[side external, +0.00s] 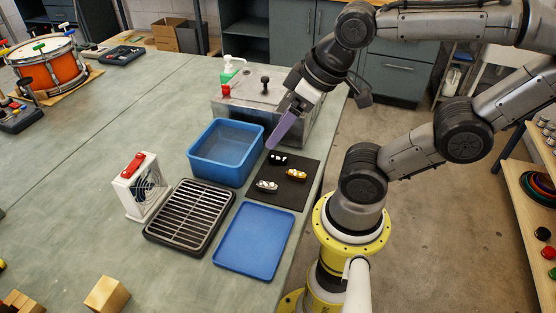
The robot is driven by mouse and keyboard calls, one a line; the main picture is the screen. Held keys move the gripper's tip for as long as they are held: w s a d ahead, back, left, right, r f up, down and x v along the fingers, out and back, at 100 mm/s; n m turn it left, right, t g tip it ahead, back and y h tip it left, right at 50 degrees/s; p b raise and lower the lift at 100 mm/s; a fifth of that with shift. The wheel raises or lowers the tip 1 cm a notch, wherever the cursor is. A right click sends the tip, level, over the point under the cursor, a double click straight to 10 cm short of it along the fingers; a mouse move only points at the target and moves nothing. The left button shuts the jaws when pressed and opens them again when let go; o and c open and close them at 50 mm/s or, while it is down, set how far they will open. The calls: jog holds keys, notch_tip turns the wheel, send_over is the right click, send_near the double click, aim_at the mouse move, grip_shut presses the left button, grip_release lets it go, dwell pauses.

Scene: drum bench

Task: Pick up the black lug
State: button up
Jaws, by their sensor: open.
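The black lug (278,158) lies on a dark mat (290,196), near the mat's back left part. It is dark with small white spots on top. My gripper (272,144) has lavender fingers pointing down and to the left. Its tips are just above and left of the black lug in the side external view. The fingers overlap from this angle, but the gripper is open, with nothing seen between them. I cannot tell the exact height above the mat.
A silver lug (267,186) and a gold lug (296,174) share the mat. A blue bin (217,172) stands left, a metal box (243,110) behind. The bench's middle left is clear.

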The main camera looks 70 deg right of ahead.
jog(key=shift+o, duration=1.4)
jog(key=n+g+h, duration=0.3)
jog(key=n+g, duration=0.2)
jog(key=n, duration=1.4)
send_over(278, 157)
jog(key=a, duration=0.2)
jog(key=f, duration=1.5)
jog(key=shift+s+f, duration=0.2)
jog(key=shift+f, duration=0.1)
jog(key=shift+x, duration=3.05)
